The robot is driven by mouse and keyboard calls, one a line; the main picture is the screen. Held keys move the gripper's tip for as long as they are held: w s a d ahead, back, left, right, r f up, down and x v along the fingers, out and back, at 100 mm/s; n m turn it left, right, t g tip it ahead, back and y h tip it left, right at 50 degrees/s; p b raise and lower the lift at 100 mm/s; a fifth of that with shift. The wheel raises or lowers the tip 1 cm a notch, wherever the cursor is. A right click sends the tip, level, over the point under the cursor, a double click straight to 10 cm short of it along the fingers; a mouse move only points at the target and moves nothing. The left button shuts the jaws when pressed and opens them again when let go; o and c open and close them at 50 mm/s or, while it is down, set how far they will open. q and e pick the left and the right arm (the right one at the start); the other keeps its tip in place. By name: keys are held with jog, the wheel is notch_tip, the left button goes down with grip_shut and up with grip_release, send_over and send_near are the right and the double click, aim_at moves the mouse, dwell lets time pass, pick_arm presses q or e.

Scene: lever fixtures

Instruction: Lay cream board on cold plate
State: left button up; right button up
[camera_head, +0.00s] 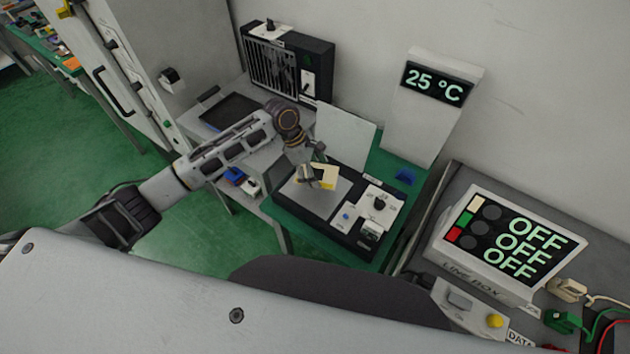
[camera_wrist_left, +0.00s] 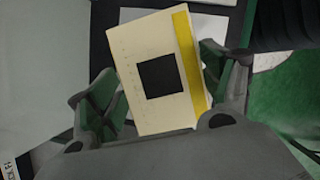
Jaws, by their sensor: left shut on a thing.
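My left gripper (camera_head: 309,174) is shut on the cream board (camera_head: 328,179), above the grey cold plate (camera_head: 318,203) on its black unit. I cannot tell whether the board touches the plate. In the left wrist view the cream board (camera_wrist_left: 133,70) sits between the two green-padded fingers; it has a black square in its middle and a yellow strip along its right edge. The board and gripper hide part of the plate. My right gripper is in neither view.
A white control panel (camera_head: 384,194) with a black knob is right of the plate. A pale upright panel (camera_head: 345,135) stands behind. A blue object (camera_head: 405,176) lies on the green table. A 25 °C display (camera_head: 437,84) and a line box (camera_head: 506,240) reading OFF stand to the right.

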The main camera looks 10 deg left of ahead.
pick_arm(q)
jog(key=shift+f, duration=0.9)
jog(key=shift+f, duration=0.1)
jog(key=shift+f, duration=1.75)
jog(key=shift+f, duration=0.1)
jog(key=o, duration=1)
jog(key=v, duration=1.2)
